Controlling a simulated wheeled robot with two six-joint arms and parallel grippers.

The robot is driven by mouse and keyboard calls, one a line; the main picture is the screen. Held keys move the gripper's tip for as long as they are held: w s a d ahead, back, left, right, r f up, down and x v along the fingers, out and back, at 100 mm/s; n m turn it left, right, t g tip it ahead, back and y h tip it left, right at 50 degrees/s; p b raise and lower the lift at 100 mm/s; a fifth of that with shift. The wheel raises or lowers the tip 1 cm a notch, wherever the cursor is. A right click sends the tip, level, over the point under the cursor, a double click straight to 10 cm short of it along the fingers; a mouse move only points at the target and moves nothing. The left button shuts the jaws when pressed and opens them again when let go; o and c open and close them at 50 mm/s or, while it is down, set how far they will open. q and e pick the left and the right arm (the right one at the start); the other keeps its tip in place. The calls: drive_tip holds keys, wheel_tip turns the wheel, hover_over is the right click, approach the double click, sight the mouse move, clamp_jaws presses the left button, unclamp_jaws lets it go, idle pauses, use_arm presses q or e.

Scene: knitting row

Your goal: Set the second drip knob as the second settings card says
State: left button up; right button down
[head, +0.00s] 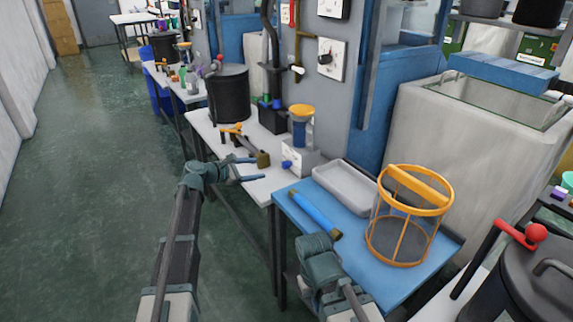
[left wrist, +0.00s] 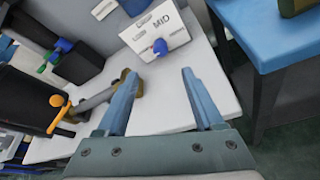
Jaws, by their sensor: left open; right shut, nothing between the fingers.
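The drip unit on the white bench is a white box (head: 298,158) with a blue bottle and orange cap (head: 302,112) above it. Its blue knob (head: 287,164) is on the front. In the left wrist view the knob (left wrist: 160,47) sits on a white face reading "MID" (left wrist: 165,22); I cannot tell its pointer's setting. My left gripper (head: 250,169) is open and empty, left of the knob and apart from it. Its fingers (left wrist: 156,85) also show in the left wrist view, with the knob beyond them. My right gripper (head: 318,246) is shut and empty near the blue table; its fingertips are hard to make out.
An orange-handled tool (head: 240,138) lies on the white bench beside the left fingers. A black bin (head: 229,95) stands behind it. The blue table (head: 400,283) holds a blue-handled tool (head: 312,213), a grey tray (head: 343,187) and an orange-framed basket (head: 410,215). The green floor at left is clear.

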sight(283, 165)
use_arm(q)
drive_tip(key=b+x, duration=0.4)
drive_tip(key=x, duration=0.8)
drive_tip(key=shift+w+d+f, duration=0.1)
drive_tip(key=shift+b+x, duration=0.3)
drive_tip(key=shift+x, duration=0.45)
drive_tip(key=shift+d, duration=0.1)
clamp_jaws()
